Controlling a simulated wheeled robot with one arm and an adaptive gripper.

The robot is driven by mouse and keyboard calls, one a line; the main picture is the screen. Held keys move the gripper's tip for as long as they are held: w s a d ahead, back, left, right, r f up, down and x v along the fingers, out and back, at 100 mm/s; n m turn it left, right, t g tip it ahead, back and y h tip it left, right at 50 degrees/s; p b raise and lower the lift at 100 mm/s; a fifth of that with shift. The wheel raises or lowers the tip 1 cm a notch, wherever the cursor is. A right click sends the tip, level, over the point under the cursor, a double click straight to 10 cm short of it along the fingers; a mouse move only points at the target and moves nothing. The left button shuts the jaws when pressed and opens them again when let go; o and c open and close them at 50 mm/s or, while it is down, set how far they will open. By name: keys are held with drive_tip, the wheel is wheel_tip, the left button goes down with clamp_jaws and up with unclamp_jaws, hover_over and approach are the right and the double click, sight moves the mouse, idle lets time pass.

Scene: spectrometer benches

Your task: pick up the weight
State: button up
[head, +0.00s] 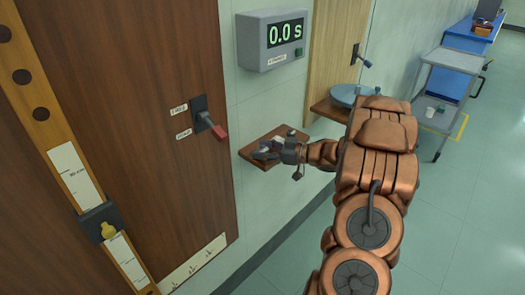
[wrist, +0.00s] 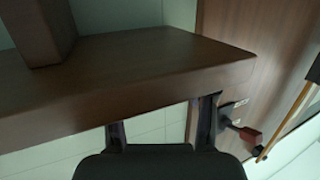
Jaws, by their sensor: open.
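A small brass-coloured piece (head: 108,230) sits in a dark bracket on the upright scale at the lower left of the head view. I cannot tell for sure that it is the weight. My gripper (head: 264,153) is at the small brown wall shelf (head: 255,160), far to the right of that piece. In the wrist view my gripper (wrist: 162,128) is open, with its two fingers apart and nothing seen between them. The shelf's front edge (wrist: 120,112) lies across the view just beyond the fingers. No weight shows in the wrist view.
A red-handled lever (head: 215,128) sticks out from the brown panel left of the shelf. A timer box (head: 270,60) reading 0.0 s hangs above. A brown block (wrist: 40,30) stands on the shelf. A cart (head: 450,65) stands at the right; open floor lies before it.

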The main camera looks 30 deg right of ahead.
clamp_jaws()
idle(0.5)
drive_tip(key=shift+r, duration=0.1)
